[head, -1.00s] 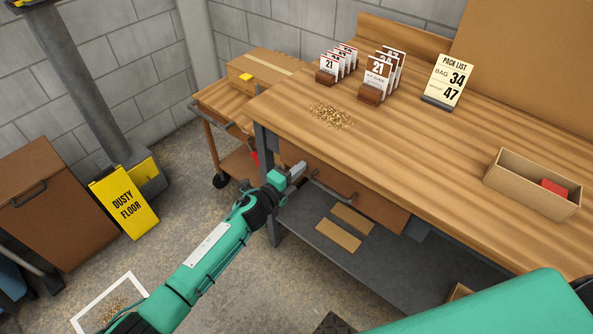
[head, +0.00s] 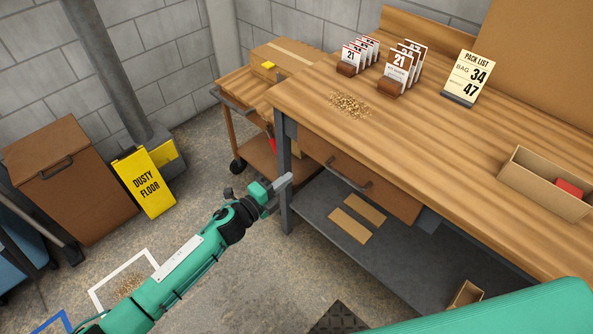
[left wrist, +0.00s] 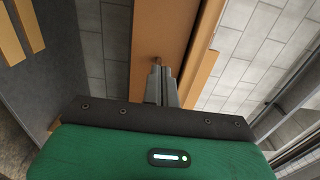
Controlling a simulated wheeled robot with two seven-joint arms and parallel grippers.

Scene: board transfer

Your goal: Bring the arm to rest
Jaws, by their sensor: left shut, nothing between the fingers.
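My left arm comes in from the lower left of the head view. Its gripper (head: 284,182) is shut and empty, in the air in front of the workbench (head: 430,140), near the bench's front left leg. The drawer (head: 360,180) under the bench top, with its dark handle, is just to the right of the gripper and looks closed. In the left wrist view the two fingers (left wrist: 161,84) are together with nothing between them. A green cover at the lower right of the head view looks like part of my body. My right gripper is not in view.
Card holders (head: 392,86), a pack list sign (head: 468,78), spilled grains (head: 349,104) and an open box (head: 540,190) are on the bench. A trolley (head: 245,135) stands left of it. A yellow floor sign (head: 145,182) and brown bin (head: 75,190) stand further left.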

